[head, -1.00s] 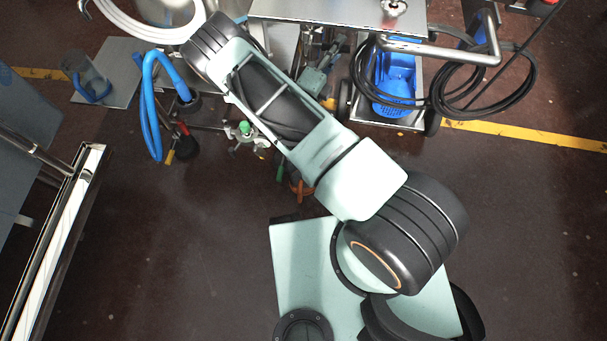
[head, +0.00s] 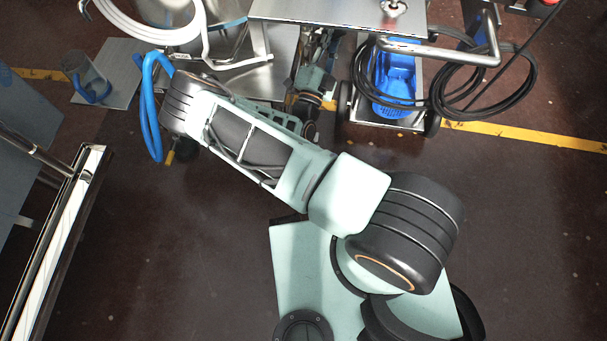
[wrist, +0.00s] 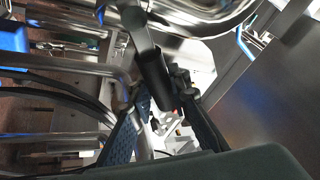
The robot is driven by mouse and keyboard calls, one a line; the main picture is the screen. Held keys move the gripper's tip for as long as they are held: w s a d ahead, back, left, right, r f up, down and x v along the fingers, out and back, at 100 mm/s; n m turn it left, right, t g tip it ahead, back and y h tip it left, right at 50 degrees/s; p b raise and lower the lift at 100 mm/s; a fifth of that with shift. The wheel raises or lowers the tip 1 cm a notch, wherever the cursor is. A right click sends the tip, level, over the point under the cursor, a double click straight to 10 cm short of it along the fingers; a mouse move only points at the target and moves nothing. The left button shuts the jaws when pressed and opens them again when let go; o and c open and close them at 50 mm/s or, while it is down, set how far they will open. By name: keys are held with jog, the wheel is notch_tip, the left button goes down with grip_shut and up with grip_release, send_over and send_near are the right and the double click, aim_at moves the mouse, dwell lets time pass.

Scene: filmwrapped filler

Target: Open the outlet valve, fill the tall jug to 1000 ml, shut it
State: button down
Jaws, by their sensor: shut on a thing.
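The tall jug (head: 78,68) is clear, with a blue part low on its right side. It stands on a flat grey plate (head: 118,72) at the upper left of the head view. Its level marks are too small to read. In the wrist view my gripper (wrist: 168,100) is shut on a black lever handle (wrist: 153,75), which looks like the outlet valve's handle. The handle lies under a shiny steel vessel (wrist: 195,18). The valve body and spout cannot be made out. In the head view the steel tops and my arm largely hide my gripper.
A blue hose (head: 150,105) hangs between the jug's plate and my arm. A cart with a blue bin (head: 393,85) and coiled black hose (head: 530,75) stands right of my gripper. A steel-railed edge (head: 60,235) runs along the left. The floor between is clear.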

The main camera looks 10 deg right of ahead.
jog(key=shift+a+r+n, duration=0.1)
jog(key=shift+n, duration=0.2)
jog(key=shift+m, duration=0.4)
jog(key=shift+s+d+f+m+g+h, duration=0.1)
jog(key=shift+d+f+m+g+h, duration=0.25)
jog(key=shift+f+m+g, duration=0.85)
jog(key=shift+s+d+f+m+g+h, duration=0.1)
jog(key=shift+d+f+m+g+h, duration=0.25)
jog(key=shift+m, duration=1.65)
jog(key=shift+s+d+f+m+g+h, duration=0.1)
jog(key=shift+d+f+m+g+h, duration=0.3)
jog(key=shift+f+m, duration=0.9)
jog(key=shift+a+r+m+g, duration=0.2)
jog(key=shift+r+m+g, duration=0.05)
jog(key=shift+r+m, duration=0.05)
jog(key=c, duration=1.8)
grip_release()
jog(key=shift+a, duration=0.1)
